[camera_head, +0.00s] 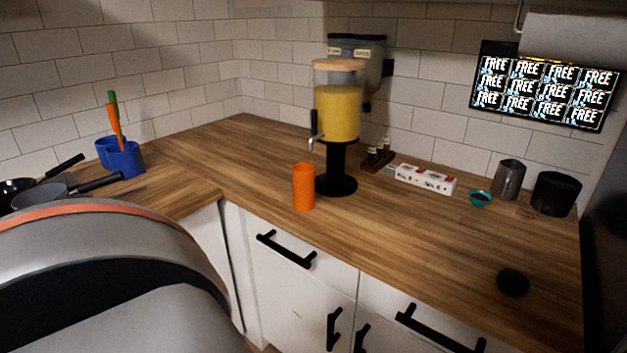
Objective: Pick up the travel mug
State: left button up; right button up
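I cannot tell for certain which vessel is the travel mug. A tall orange cup (304,187) stands upright near the front edge of the wooden counter, just left of the drink dispenser's base. A grey metallic cup (508,181) stands upright at the back right of the counter. A wider black cup-like container (553,194) stands to its right. Nothing is touching the orange cup. Neither of my grippers is in view.
A juice dispenser (338,115) stands behind the orange cup. A white power strip (425,179), teal bowl (480,198) and black round object (513,282) are on the wooden counter (420,240). Blue holders (124,160) stand left. My grey arm part covers the lower left.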

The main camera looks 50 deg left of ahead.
aim_at(303, 174)
jog(key=u, duration=1.65)
jog(key=i+j, duration=0.1)
jog(key=j, duration=0.4)
jog(key=i+j, duration=0.1)
jog(key=j, duration=0.4)
jog(key=j+z, duration=0.15)
jog(key=z, duration=0.2)
jog(key=j+z, duration=0.1)
jog(key=z, duration=0.25)
jog(key=j+z, duration=0.15)
jog(key=z, duration=0.2)
